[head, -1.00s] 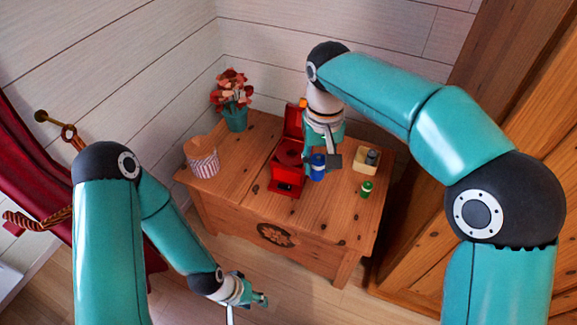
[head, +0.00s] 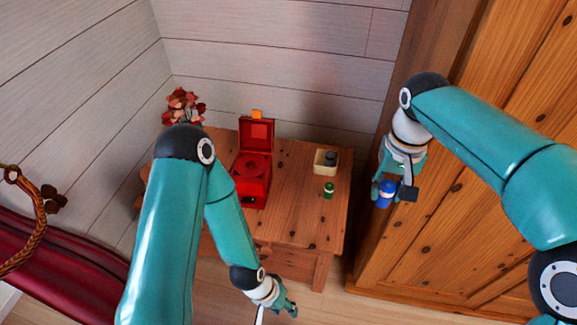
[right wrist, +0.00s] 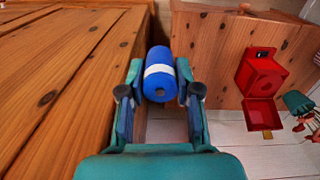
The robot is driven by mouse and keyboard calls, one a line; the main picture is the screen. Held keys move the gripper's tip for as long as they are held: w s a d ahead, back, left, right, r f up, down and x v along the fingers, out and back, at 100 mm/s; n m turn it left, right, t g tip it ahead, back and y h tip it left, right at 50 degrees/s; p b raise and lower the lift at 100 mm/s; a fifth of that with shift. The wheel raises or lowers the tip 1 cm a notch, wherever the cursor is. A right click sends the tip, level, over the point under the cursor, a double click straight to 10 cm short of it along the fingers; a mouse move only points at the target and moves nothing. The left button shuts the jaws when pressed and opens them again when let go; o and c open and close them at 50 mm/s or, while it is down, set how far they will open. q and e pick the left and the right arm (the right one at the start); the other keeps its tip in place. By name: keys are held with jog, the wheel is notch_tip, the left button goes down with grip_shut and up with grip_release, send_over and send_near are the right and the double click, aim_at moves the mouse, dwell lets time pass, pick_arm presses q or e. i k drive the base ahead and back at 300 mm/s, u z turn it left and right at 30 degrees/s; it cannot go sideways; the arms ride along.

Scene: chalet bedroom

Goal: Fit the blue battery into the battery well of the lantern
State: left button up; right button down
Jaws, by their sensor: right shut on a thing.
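The red lantern (head: 251,188) stands on the wooden chest with its lid (head: 256,136) raised. A round well (head: 252,168) shows inside it. My right gripper (head: 388,184) is shut on the blue battery (head: 386,195), off the chest's right side in front of the wardrobe. In the right wrist view the blue battery (right wrist: 159,72) with its white band sits between the fingers, and the lantern (right wrist: 262,75) is apart at the right. My left gripper (head: 287,308) is low in front of the chest; its jaw opening is too small to tell.
A green battery (head: 329,190) stands on the chest (head: 295,215), right of the lantern. Behind it is a cream tray (head: 318,168) with a dark grey piece (head: 330,158). Flowers (head: 184,105) are partly behind my left arm. The wardrobe (head: 480,160) bounds the right side.

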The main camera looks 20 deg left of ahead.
aim_at(251, 168)
jog(key=u, duration=1.25)
jog(key=i, duration=0.1)
jog(key=z, duration=2.2)
jog(key=k, duration=1.3)
jog(key=z, duration=1.2)
jog(key=i, duration=0.1)
jog(key=u, duration=2.6)
jog(key=i, duration=1.5)
jog(key=z, duration=0.1)
